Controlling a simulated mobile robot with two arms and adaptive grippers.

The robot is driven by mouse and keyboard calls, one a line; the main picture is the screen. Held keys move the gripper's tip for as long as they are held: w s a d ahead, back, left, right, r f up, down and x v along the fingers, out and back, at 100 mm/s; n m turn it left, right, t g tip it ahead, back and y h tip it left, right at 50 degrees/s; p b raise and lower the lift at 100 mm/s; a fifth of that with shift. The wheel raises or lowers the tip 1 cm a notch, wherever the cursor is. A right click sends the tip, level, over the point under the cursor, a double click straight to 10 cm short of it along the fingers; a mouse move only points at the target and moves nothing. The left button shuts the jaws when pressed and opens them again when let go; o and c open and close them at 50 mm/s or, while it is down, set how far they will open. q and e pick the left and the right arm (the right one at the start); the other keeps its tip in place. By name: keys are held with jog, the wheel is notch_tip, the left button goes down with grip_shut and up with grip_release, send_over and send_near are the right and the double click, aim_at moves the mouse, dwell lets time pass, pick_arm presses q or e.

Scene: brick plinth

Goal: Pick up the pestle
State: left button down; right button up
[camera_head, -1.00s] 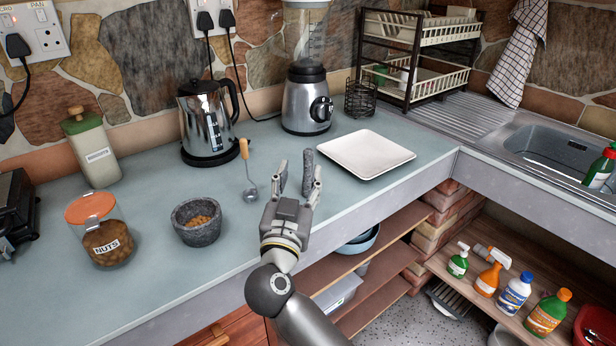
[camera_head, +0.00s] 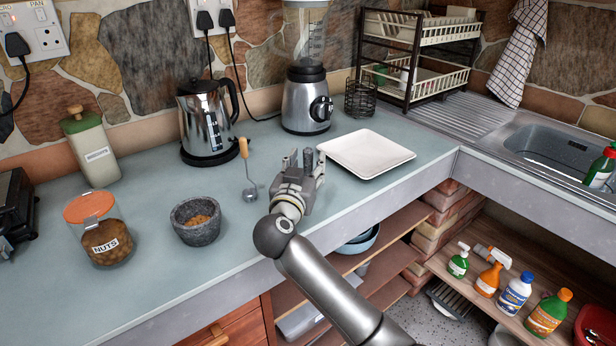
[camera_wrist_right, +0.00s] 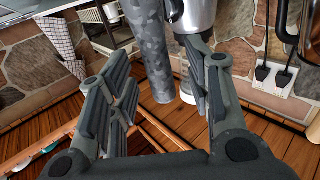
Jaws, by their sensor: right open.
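The pestle (camera_head: 308,159) is a mottled dark grey stone rod on the counter, left of the white plate. In the head view my right gripper (camera_head: 306,157) is at it and hides most of it. In the right wrist view the pestle (camera_wrist_right: 150,45) runs down from the top edge into the gap between the two fingers of my right gripper (camera_wrist_right: 165,95). The fingers are spread, with space beside the pestle; I see no grip on it. My left gripper is not in view.
A ladle with a wooden handle (camera_head: 244,148) and a stone mortar (camera_head: 197,233) are left of the gripper. The square white plate (camera_head: 366,160) is close on its right. A kettle (camera_head: 207,125) and a blender (camera_head: 307,105) stand behind. The counter's front edge is near my arm.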

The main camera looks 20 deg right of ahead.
jog(key=shift+x, duration=0.85)
jog(key=shift+c, duration=0.5)
grip_shut()
jog(key=shift+r, duration=0.15)
